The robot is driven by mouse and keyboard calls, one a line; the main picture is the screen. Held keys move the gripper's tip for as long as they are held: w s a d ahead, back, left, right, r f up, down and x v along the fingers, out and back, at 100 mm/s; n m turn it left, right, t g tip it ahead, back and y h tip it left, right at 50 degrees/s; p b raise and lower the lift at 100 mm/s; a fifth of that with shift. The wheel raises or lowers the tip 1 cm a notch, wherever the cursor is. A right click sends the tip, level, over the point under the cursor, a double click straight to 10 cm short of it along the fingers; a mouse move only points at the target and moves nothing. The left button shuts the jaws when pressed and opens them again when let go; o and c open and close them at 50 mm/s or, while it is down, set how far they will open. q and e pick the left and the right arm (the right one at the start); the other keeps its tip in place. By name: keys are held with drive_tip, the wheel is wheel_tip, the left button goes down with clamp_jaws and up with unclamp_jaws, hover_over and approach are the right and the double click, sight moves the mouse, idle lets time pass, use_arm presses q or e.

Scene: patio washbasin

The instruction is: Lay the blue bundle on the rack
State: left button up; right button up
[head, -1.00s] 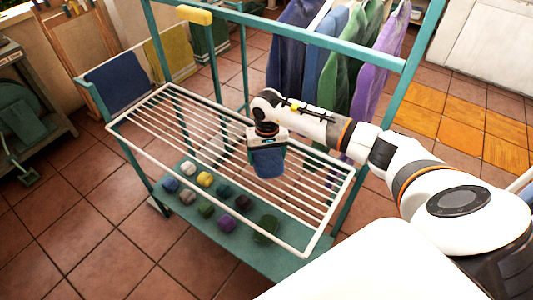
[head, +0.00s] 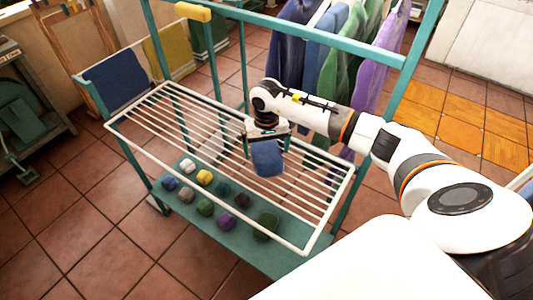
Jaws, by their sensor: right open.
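The blue bundle (head: 268,160) is a soft, folded dark blue cloth. It is at the right part of the white wire rack (head: 150,142), over its bars, and looks to rest on them. My right gripper (head: 267,139) points down just above the bundle, close to its top edge. Its jaws are open, and the fingertips are partly hidden by the cloth, so I cannot tell whether they still touch it. My left gripper is not in view.
A teal frame (head: 340,43) surrounds the rack. Several coloured bundles lie on the teal lower shelf (head: 275,258). Garments, including a purple one (head: 372,80), hang behind. A blue towel (head: 117,82) hangs at left. The rack's left part is bare.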

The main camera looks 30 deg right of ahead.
sight(266, 152)
wheel_tip(266, 152, up, 9)
drive_tip(key=b, duration=0.1)
drive_tip(key=shift+r+b, duration=0.2)
drive_tip(key=shift+b, duration=0.15)
idle(0.3)
